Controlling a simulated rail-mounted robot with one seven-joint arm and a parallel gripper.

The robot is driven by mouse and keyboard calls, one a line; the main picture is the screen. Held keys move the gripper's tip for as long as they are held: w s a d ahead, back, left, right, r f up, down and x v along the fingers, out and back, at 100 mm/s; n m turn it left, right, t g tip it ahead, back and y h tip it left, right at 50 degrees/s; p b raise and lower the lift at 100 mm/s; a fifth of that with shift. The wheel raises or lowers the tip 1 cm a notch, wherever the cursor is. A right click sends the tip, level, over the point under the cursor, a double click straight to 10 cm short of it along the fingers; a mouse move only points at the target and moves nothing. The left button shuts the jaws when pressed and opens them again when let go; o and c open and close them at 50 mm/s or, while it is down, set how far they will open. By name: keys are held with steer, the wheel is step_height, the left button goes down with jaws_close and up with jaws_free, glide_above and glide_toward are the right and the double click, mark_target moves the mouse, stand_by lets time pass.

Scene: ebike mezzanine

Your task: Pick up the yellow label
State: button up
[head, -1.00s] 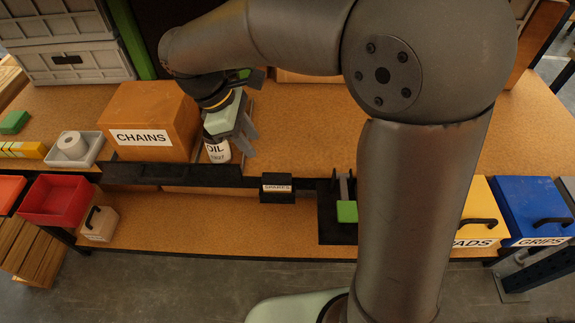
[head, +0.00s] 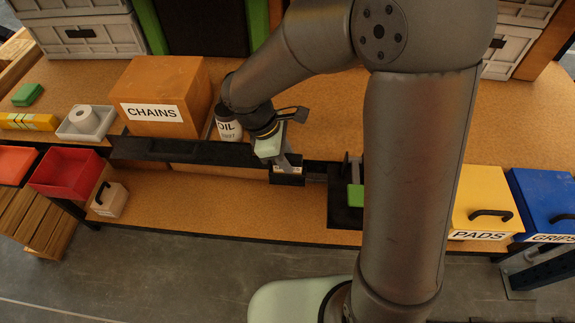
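I cannot make out a separate yellow label in the head view. My gripper (head: 289,165) points down at the small black box (head: 287,179) on the shelf's front edge. Its fingertips overlap the white label (head: 288,170) on that box, and I cannot tell whether they touch. The finger gap is too small and partly hidden to judge, and nothing clearly shows between the fingers.
An orange-brown CHAINS box (head: 160,85) and an OIL can (head: 228,124) stand left of my gripper. A black tray with a green block (head: 356,195) is right of it. Yellow PADS (head: 482,200) and blue GRIPS (head: 540,200) boxes stand far right. A yellow item (head: 30,121) lies far left.

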steer(key=shift+x, duration=1.4)
jaws_close()
